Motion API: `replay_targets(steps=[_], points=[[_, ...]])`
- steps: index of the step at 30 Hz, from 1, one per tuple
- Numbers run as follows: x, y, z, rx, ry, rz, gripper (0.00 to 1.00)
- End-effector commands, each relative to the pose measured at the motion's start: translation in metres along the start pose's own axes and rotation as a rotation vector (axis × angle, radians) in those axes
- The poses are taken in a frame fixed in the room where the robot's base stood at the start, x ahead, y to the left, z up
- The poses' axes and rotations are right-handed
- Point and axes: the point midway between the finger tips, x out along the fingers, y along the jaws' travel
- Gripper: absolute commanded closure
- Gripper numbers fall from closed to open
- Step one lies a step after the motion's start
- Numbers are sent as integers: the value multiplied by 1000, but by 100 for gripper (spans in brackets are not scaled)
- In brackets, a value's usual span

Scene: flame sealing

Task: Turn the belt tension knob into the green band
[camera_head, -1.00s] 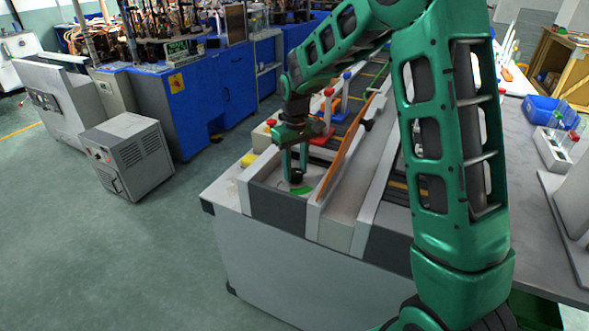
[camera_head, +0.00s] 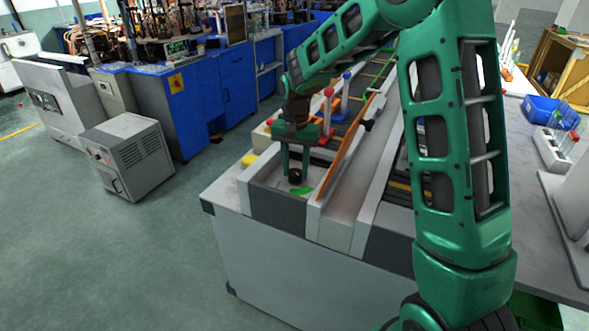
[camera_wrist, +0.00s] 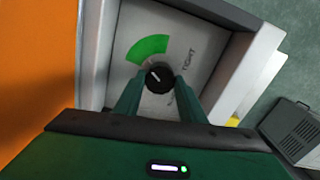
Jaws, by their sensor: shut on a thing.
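The belt tension knob (camera_wrist: 158,76) is a round black knob with a white pointer line, on a grey panel (camera_wrist: 205,40). The green band (camera_wrist: 147,48) is an arc just above it in the wrist view. The pointer slants up and left, seemingly towards the band's left part. The word TIGHT (camera_wrist: 188,60) is printed to the right. My gripper (camera_wrist: 158,82) is shut on the knob, one finger on each side. In the head view, my gripper (camera_head: 295,170) points down over the knob (camera_head: 295,176), with the green band (camera_head: 301,191) just beside it.
An orange strip (camera_head: 342,150) runs along the channel wall right of the panel. Red and blue-topped posts (camera_head: 329,103) stand behind my gripper. A yellow piece (camera_head: 249,159) lies left of the panel. A grey cabinet (camera_head: 128,155) stands on the floor at left.

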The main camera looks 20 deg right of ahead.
Motion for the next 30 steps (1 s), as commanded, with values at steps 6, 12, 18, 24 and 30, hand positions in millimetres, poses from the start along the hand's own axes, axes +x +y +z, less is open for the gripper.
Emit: replay_targets(steps=[6, 12, 18, 24, 30], points=[[-2, -3, -2, 104, 7, -9, 86], [-2, -3, -2, 153, 7, -9, 86], [-2, -4, -2, 168, 7, -9, 86], [-2, -4, -2, 167, 7, -9, 86], [-2, -3, -1, 166, 6, -8, 45]])
